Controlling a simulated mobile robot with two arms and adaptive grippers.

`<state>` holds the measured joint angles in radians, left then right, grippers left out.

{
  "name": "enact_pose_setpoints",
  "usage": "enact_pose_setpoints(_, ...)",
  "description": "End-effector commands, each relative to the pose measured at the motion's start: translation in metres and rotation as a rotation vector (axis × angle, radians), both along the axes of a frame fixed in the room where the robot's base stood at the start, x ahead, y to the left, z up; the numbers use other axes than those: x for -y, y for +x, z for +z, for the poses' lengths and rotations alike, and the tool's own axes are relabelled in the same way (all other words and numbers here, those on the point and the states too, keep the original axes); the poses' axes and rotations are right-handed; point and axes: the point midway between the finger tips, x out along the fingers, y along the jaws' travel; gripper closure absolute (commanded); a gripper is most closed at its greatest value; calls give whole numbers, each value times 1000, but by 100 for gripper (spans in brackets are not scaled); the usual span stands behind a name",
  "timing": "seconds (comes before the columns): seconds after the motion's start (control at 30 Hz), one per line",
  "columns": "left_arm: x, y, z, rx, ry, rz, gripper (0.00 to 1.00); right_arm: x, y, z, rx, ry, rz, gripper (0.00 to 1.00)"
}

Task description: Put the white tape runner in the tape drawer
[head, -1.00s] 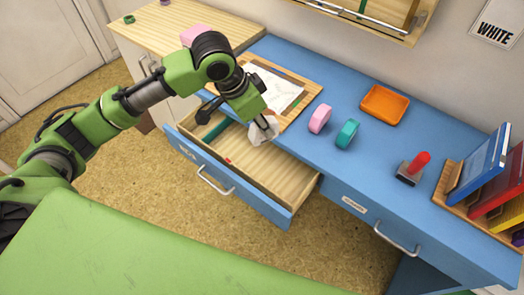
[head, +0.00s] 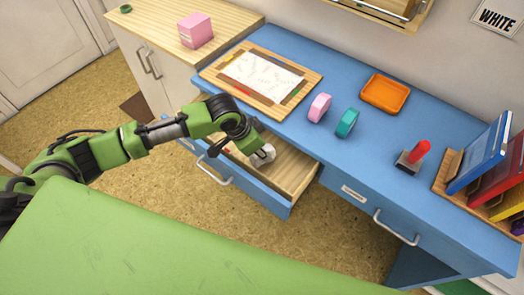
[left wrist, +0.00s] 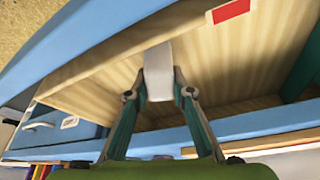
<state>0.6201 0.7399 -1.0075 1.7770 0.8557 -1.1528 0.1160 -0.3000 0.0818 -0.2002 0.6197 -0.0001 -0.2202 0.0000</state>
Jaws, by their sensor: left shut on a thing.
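The white tape runner (head: 262,157) is inside the open tape drawer (head: 292,172), low over its wooden floor; I cannot tell whether it touches the floor. My left gripper (head: 264,150) reaches down into the drawer and is shut on the runner. In the left wrist view the white runner (left wrist: 158,72) sits between the two fingertips of the left gripper (left wrist: 159,94), against the pale wood of the drawer. The arm hides the drawer's left part in the head view. My right gripper is in neither view.
A red piece (left wrist: 231,11) lies in the drawer. On the blue desk (head: 330,160) stand a pink roll (head: 319,108), a teal roll (head: 347,123), an orange tray (head: 385,93), a red-handled stamp (head: 412,158) and a wooden board with paper (head: 262,75). A pink box (head: 195,30) stands on the cabinet.

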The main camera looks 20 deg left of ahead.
Motion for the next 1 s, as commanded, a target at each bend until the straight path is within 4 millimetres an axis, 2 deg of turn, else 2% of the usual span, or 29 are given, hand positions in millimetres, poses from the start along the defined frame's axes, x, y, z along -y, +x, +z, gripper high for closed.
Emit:
enact_pose_setpoints(0.37, 0, 1, -5, 1, 0, 1, 95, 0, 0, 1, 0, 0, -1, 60)
enact_pose_setpoints(0.4, 0, 1, -4, 1, 0, 1, 68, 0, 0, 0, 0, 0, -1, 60)
enact_pose_setpoints(0.43, 0, 1, -4, 1, 0, 1, 62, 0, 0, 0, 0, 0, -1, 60)
enact_pose_setpoints(0.8, 0, 1, -2, 2, -1, 0, 62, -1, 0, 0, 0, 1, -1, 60)
enact_pose_setpoints(1.0, -7, -6, 22, 3, -1, 1, 62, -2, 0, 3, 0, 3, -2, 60)
